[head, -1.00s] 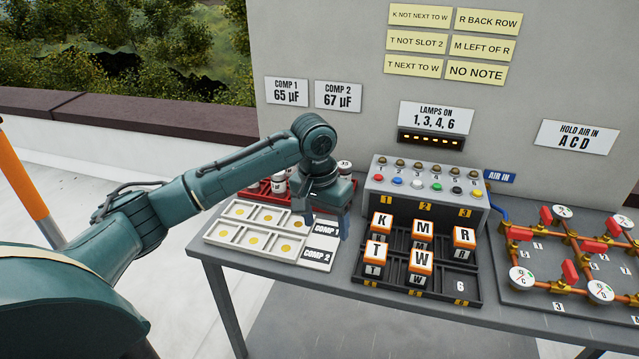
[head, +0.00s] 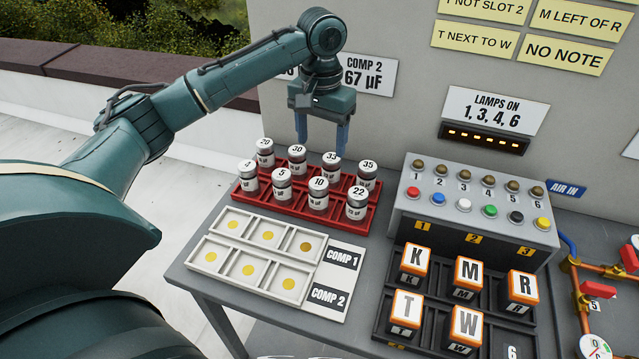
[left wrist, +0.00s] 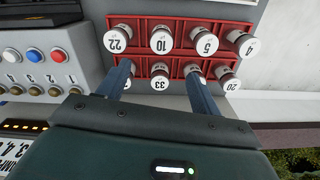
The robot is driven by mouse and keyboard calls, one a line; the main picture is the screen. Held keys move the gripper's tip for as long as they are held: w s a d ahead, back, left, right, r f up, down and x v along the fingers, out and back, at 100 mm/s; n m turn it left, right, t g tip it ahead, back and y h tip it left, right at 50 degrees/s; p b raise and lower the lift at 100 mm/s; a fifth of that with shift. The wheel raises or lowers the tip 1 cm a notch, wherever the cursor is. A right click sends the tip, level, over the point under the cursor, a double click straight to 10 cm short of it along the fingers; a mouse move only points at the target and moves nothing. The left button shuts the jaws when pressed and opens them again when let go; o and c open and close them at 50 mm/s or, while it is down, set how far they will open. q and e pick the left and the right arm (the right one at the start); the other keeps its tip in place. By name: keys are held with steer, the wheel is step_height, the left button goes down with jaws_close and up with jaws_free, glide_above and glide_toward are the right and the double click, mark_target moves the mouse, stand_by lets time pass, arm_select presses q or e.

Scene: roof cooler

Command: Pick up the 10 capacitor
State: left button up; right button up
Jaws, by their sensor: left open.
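The 10 capacitor (head: 318,194) is a silver can with a white top, standing upright in the front row of the red rack (head: 300,208), between the 5 (head: 281,184) and the 22 (head: 356,203). It also shows in the left wrist view (left wrist: 163,40). My left gripper (head: 322,148) is open and empty, fingers pointing down, above and behind the rack's back row. In the left wrist view its fingers (left wrist: 160,68) straddle the 33 capacitor (left wrist: 160,76) in the picture, with the 10 beyond their tips. My right gripper is not in view.
Other capacitors stand close around the 10, with the 30 (head: 297,158), 33 (head: 331,163) and 35 (head: 367,174) behind. A white tray (head: 225,262) lies in front. The lamp box (head: 480,212) and lettered blocks (head: 467,275) stand to the right.

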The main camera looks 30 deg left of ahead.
mark_target(319, 183)
arm_select(q)
step_height(319, 183, down, 8)
steer(key=shift+s+r, duration=0.15)
steer(key=shift+r, duration=0.1)
steer(key=shift+s+f+p, duration=0.15)
steer(key=shift+f+p, duration=0.05)
steer(key=shift+f, duration=1.15)
steer(key=shift+s+f+p, duration=0.1)
steer(key=shift+f+p, duration=0.1)
steer(key=shift+f, duration=1.15)
steer(key=shift+c, duration=0.4)
steer(key=c, duration=1.1)
